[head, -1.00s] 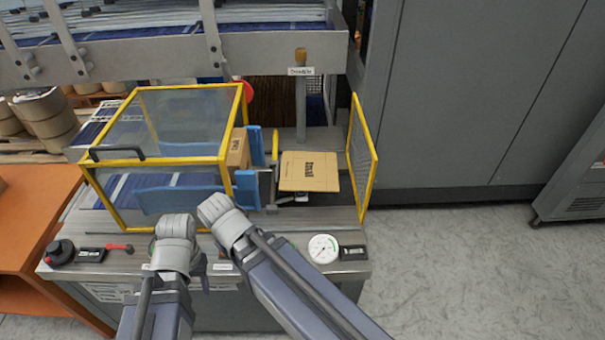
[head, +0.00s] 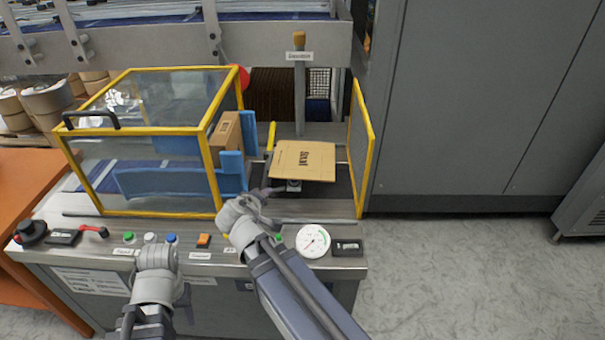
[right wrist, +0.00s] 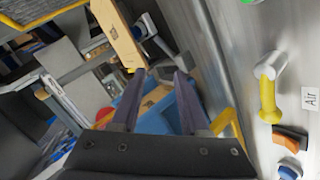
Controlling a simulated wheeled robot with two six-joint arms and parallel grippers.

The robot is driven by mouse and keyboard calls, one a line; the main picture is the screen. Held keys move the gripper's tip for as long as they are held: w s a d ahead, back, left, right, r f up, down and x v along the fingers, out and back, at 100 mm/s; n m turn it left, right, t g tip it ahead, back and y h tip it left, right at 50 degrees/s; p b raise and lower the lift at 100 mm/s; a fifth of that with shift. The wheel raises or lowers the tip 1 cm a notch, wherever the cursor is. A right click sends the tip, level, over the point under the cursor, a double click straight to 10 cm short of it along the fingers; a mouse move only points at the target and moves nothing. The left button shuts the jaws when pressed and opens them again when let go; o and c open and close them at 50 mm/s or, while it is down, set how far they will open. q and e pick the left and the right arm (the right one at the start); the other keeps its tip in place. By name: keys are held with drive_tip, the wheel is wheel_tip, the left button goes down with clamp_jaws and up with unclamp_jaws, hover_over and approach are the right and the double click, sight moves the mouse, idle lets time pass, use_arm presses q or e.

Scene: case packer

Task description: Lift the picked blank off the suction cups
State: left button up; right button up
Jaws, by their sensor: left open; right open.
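The picked blank (head: 304,160) is a flat brown cardboard sheet with dark print, lying level at the right of the machine. A small part of the suction cup mount (head: 293,187) shows under its near edge; the cups are mostly hidden. In the right wrist view the blank (right wrist: 117,35) stands beyond the fingers at the top. My right gripper (head: 264,194) is just left of and nearer than the blank, apart from it. Its two fingers (right wrist: 153,95) are spread and empty. My left gripper (head: 155,258) is over the panel's front edge; its jaws are hard to make out.
A yellow-framed clear guard (head: 140,130) stands left of the blank, with blue guides (head: 168,183) and a brown box (head: 226,138). A yellow mesh panel (head: 362,150) bounds the right side. The front panel carries buttons, a gauge (head: 313,241) and a yellow handle (right wrist: 267,98).

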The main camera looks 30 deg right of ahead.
sight(276, 170)
drive_tip(key=w+d+f+n+t+b, duration=0.1)
drive_tip(key=w+d+n+t+b, duration=0.1)
drive_tip(key=b, duration=0.2)
drive_tip(key=w+d+f+n+t+b, duration=0.2)
drive_tip(key=b, duration=0.3)
drive_tip(key=w+d+f+n+t+b, duration=0.1)
drive_tip(key=w+d+n+t+b, duration=0.2)
drive_tip(key=b, duration=0.1)
drive_tip(key=shift+f+h, duration=0.2)
drive_tip(key=shift+h, duration=0.2)
drive_tip(key=shift+w+d+f+n+t+y+b, duration=0.1)
drive_tip(key=shift+w+f+n+t+y+b, duration=0.1)
drive_tip(key=shift+n+t+y+b, duration=0.45)
drive_tip(key=shift+n+h+x, duration=0.25)
drive_tip(key=shift+x, duration=0.85)
drive_tip(key=shift+d+x, duration=0.15)
drive_tip(key=shift+x, duration=1.3)
drive_tip(key=shift+d+x, duration=0.1)
drive_tip(key=shift+x, duration=1.35)
use_arm(q)
wheel_tip(276, 170, down, 17)
use_arm(e)
drive_tip(key=shift+s, duration=0.2)
clamp_jaws()
